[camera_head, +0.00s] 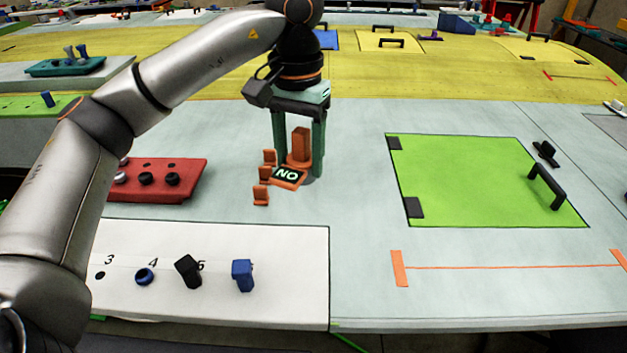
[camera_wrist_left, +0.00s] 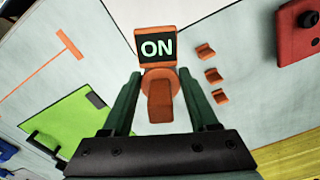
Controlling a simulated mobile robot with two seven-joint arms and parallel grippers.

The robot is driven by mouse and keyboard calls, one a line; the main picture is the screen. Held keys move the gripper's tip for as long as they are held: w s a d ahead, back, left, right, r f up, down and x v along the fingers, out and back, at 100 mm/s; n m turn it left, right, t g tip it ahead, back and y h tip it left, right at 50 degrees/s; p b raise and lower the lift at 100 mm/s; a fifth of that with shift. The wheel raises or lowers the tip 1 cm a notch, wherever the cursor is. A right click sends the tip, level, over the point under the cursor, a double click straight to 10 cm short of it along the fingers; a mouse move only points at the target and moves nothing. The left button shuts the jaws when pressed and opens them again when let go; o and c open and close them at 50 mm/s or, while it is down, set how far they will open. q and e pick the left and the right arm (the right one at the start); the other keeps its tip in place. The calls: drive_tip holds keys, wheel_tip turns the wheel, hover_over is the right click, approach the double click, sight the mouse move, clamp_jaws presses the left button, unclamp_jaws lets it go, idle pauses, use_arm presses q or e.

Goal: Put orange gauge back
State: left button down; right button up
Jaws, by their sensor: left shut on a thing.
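The orange gauge (camera_head: 300,146) has an upright orange block, a round base and a dark display with bright letters. The display reads "ON" in the left wrist view (camera_wrist_left: 160,97) and shows turned round in the head view. My left gripper (camera_head: 299,165) points down with its green fingers on either side of the gauge. It is shut on the gauge, which is at or close to the pale grey panel; I cannot tell whether it touches. The fingers also show in the left wrist view (camera_wrist_left: 160,85). My right gripper is not in view.
Small orange blocks (camera_head: 261,195) stand in a row beside the gauge. A red tray (camera_head: 186,186) with black knobs lies left. A white board (camera_head: 215,295) with pegs is in front. A green hatch (camera_head: 470,180) with a black handle lies right. The grey panel between is clear.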

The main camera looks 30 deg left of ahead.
use_arm(q)
drive_tip(key=w+f, duration=0.4)
drive_tip(key=f, duration=0.1)
drive_tip(key=shift+w+a+b, duration=0.2)
drive_tip(key=shift+w+b, duration=0.05)
drive_tip(key=shift+b, duration=0.1)
drive_tip(key=shift+w+f, duration=0.2)
drive_tip(key=shift+f, duration=0.8)
drive_tip(key=shift+w+f, duration=0.15)
drive_tip(key=shift+f, duration=0.85)
drive_tip(key=shift+f, duration=0.2)
drive_tip(key=shift+c, duration=0.8)
unclamp_jaws()
